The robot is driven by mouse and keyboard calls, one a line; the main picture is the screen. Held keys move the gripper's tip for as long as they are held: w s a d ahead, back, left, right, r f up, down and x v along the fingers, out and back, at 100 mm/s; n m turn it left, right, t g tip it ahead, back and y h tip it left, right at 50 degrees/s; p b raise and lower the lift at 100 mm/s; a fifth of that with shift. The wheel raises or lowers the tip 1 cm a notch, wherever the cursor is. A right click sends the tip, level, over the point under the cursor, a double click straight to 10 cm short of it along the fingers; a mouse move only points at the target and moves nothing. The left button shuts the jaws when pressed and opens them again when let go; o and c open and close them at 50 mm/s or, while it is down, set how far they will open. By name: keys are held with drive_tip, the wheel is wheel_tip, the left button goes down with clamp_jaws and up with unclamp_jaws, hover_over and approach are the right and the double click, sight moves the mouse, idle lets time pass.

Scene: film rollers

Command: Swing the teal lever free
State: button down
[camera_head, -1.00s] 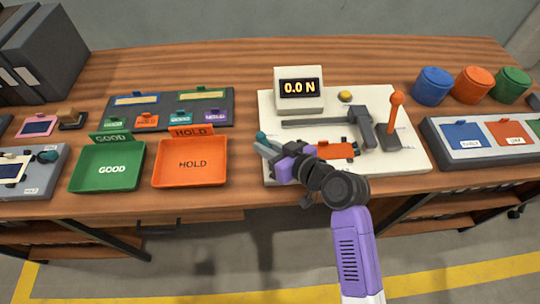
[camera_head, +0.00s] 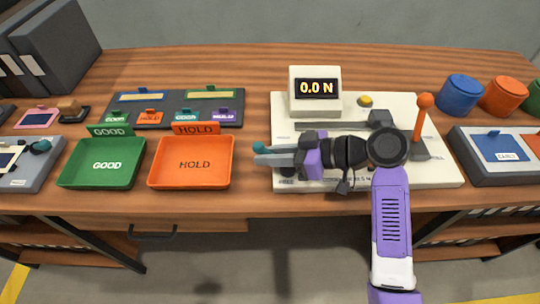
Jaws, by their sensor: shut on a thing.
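The teal lever (camera_head: 259,148) shows only as a small rounded teal end at the left edge of the white test stand (camera_head: 440,172). My gripper (camera_head: 268,155) reaches in from the right, points left, and is shut on the lever with its grey fingers. The rest of the lever is hidden behind the fingers and the purple gripper body. The orange piece on the stand is hidden behind my arm.
The display (camera_head: 317,88) reads 0.0 N. An orange-knobbed handle (camera_head: 424,103) stands upright at the stand's right. The orange HOLD tray (camera_head: 230,170) and green GOOD tray (camera_head: 134,170) lie left of the gripper, with a narrow bare strip of table between.

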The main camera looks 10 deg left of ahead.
drive_tip(key=shift+w+a+r, duration=0.1)
drive_tip(key=shift+a+r, duration=0.05)
drive_tip(key=shift+r, duration=0.3)
drive_tip(key=c, duration=1.5)
unclamp_jaws()
drive_tip(key=shift+o, duration=0.8)
drive_tip(key=shift+f, duration=0.2)
drive_tip(key=shift+v, duration=3.95)
